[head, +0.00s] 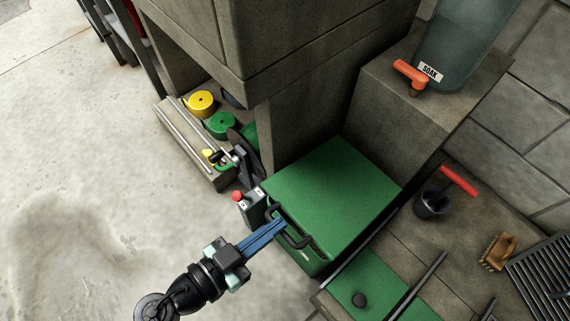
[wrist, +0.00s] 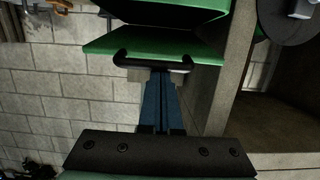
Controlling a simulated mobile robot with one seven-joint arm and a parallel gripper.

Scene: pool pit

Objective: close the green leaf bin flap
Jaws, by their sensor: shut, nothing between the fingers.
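The green leaf bin's flap (head: 330,190) is a wide flat green panel on top of the bin, with a dark bar handle (head: 290,228) at its front edge. Below this edge is the bin's green front (head: 305,258). My gripper (head: 281,226) has blue fingers, shut and empty, with the tips at the handle; I cannot tell whether they touch it. In the wrist view the fingers (wrist: 160,78) point at the handle (wrist: 125,58) on a green panel (wrist: 110,44). A dark gap lies between that panel and another green surface (wrist: 165,10).
A grey post with a red knob (head: 238,196) stands left of the bin. A stone block (head: 300,125) rises behind it. A ledge to the right holds a dark cup (head: 432,205) and a brush (head: 497,252). Concrete floor (head: 80,190) at left is clear.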

